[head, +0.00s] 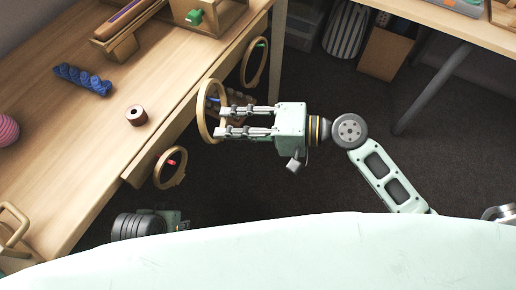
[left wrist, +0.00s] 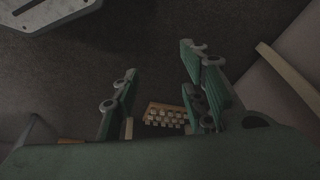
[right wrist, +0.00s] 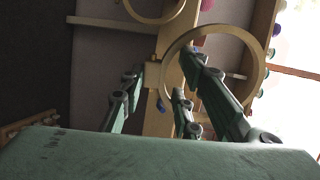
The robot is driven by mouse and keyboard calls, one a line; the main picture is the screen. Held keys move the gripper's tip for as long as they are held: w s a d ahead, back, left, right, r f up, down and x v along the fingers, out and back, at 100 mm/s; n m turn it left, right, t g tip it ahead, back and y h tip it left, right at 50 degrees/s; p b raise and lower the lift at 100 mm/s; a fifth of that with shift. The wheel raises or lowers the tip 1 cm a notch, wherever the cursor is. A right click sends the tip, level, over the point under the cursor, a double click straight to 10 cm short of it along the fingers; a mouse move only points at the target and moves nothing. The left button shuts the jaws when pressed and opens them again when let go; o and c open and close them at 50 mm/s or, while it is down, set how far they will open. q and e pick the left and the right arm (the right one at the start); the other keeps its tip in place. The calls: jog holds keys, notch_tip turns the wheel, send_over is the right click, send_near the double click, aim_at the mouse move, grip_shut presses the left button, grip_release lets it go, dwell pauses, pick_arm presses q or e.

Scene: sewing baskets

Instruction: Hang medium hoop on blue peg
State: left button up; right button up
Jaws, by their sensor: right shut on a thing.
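The medium hoop, a pale wooden ring (head: 200,112), stands on edge at the table's front. My right gripper (head: 219,122) is shut on its near right side. The blue peg (head: 214,99) shows through the ring's opening in the head view.
A hoop (head: 183,178) hangs at the red peg (head: 171,162), and another (head: 245,68) at the green peg (head: 261,44).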

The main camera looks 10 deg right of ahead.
jog(key=w+d+f+m+t+b, duration=0.1)
jog(key=d+f+m+t, duration=0.15)
jog(key=f, duration=0.25)
jog(key=w+d+f+m+t+b, duration=0.1)
jog(key=d+f+m+t+b, duration=0.15)
jog(key=f+t, duration=0.2)
pick_arm(q)
jog(key=v, duration=0.4)
jog(key=shift+s+a+r, duration=0.2)
jog(key=shift+r, duration=0.05)
pick_arm(e)
jog(key=w+a+f+n, duration=0.1)
jog(key=w+a+f, duration=0.1)
jog(key=w+a, duration=0.4)
jog(key=shift+a+g+h, duration=0.3)
jog(key=shift+a+g, duration=0.1)
jog(key=shift+a, duration=0.3)
dwell(0.4)
pick_arm(q)
jog(key=shift+d, duration=0.1)
pick_arm(e)
jog(key=o, duration=1.1)
pick_arm(q)
jog(key=shift+w+f, duration=0.1)
pick_arm(e)
jog(key=shift+o, duration=0.2)
jog(key=shift+s+d+f, duration=0.1)
